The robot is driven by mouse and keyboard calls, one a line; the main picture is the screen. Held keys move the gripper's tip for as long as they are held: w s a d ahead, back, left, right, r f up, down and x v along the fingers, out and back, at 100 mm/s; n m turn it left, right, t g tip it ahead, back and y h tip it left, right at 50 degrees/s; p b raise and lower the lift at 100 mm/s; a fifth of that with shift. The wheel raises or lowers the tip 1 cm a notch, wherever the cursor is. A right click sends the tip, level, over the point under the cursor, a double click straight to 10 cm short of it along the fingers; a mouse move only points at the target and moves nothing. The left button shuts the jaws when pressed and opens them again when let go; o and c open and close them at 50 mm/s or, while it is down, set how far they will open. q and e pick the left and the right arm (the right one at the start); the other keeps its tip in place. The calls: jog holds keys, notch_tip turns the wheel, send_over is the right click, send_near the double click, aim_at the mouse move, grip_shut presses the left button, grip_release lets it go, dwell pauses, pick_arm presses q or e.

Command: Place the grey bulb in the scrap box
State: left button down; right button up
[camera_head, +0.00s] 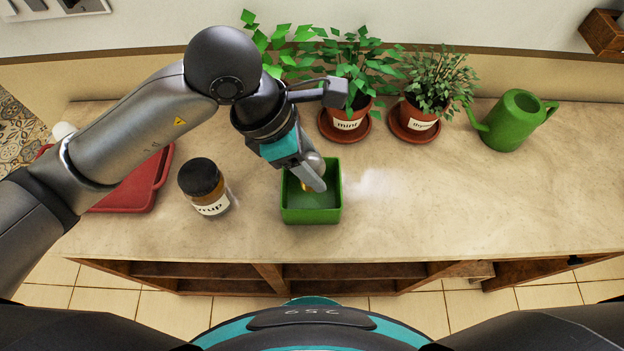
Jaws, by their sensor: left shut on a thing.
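My left gripper (312,182) reaches in from the left and points down into the green open box (312,216), the only open box on the counter. It is shut on the grey bulb (315,163), whose rounded grey part shows beside the fingers. A small yellow-gold bit shows at the fingertips, perhaps the bulb's base. The fingers hide much of the bulb, and I cannot tell whether it touches the box floor. The rest of the box looks empty. My right gripper is not in view.
A syrup jar (205,187) stands left of the box, and a red tray (130,190) lies farther left, partly behind my arm. Potted mint (347,122) and thyme (418,118) stand behind. A green watering can (515,121) is at right. The counter's right front is clear.

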pick_arm(q)
jog(key=shift+f+b, duration=0.35)
jog(key=shift+f, duration=2.4)
jog(key=shift+f, duration=0.15)
jog(key=c, duration=0.5)
grip_release()
jog(key=shift+c, duration=0.2)
jog(key=shift+r, duration=0.25)
jog(key=p+v, duration=0.1)
jog(key=v, duration=1.1)
jog(key=shift+p, duration=0.35)
